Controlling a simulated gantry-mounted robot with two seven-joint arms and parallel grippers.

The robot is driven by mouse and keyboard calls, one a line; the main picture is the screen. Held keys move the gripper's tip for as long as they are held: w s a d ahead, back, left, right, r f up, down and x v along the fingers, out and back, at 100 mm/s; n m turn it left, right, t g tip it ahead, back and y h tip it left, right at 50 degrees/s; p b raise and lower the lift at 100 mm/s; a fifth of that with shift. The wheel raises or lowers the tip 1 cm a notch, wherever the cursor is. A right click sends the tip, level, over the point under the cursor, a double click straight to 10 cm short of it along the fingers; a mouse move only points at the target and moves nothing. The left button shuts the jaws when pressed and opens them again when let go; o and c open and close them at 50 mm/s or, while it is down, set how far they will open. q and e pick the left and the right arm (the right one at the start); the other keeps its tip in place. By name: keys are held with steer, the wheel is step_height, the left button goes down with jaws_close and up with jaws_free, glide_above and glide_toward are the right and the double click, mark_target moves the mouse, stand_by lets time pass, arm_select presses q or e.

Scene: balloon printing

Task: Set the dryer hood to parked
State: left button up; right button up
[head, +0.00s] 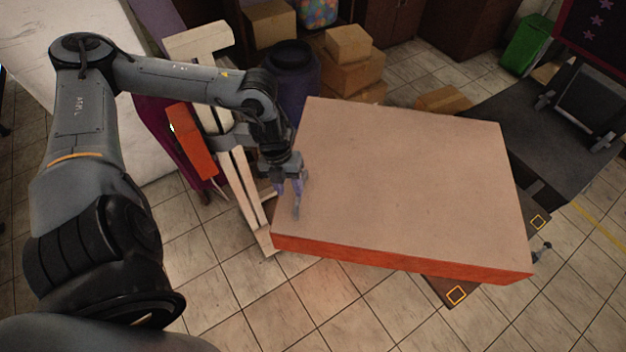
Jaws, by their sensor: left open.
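The large flat box with a tan top and orange-red sides, which I take to be the dryer hood (410,185), fills the middle of the head view. It covers most of what is under it. My left gripper (289,198) is open, with its fingers pointing down at the hood's left edge, near the front left corner. Nothing shows between the fingers. I cannot tell whether they touch the hood. My right gripper is not in view.
A brown surface with yellow square marks (456,295) sticks out under the hood. A pale wooden stand (240,180) and an orange block (191,142) are to the left. A dark barrel (291,70) and cardboard boxes (350,72) stand behind. A dark table (535,125) is at right.

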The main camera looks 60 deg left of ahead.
arm_select(q)
steer(key=w+a+r+t+y, duration=0.1)
steer(key=w+a+r, duration=0.1)
steer(key=a+r, duration=0.2)
steer(key=shift+w+d+f+p, duration=0.1)
steer(key=shift+w+d+f, duration=0.2)
steer(key=shift+f, duration=1.5)
steer(key=shift+w+d+f+p, duration=0.15)
steer(key=shift+w+f, duration=0.2)
steer(key=shift+f, duration=1.4)
steer(key=shift+w+d+f+p, duration=0.1)
steer(key=shift+w+d+f, duration=0.2)
steer(key=shift+f, duration=1.5)
jaws_close()
